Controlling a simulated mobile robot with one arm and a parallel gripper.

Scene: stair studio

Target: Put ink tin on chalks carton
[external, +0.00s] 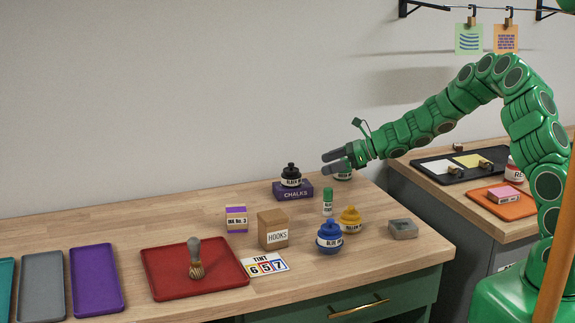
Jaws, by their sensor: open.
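The purple chalks carton (293,192) lies flat toward the back of the wooden table. A black ink jar with a black cap (291,175) appears to stand upright on it; its label is only partly readable. A purple and cream box (237,219), labelled with what looks like "INK No. 3", stands upright to the left and nearer the front. I cannot tell which of these is the ink tin. My gripper (325,163) is open, its fingers pointing left, just right of the black jar. I see nothing between the fingers.
A jar (344,176) is partly hidden below my gripper. A green tube (328,202), yellow jar (350,219), blue jar (330,238), hooks box (273,229) and grey block (402,228) stand in front. A red tray (165,263) holds a brush (196,262).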

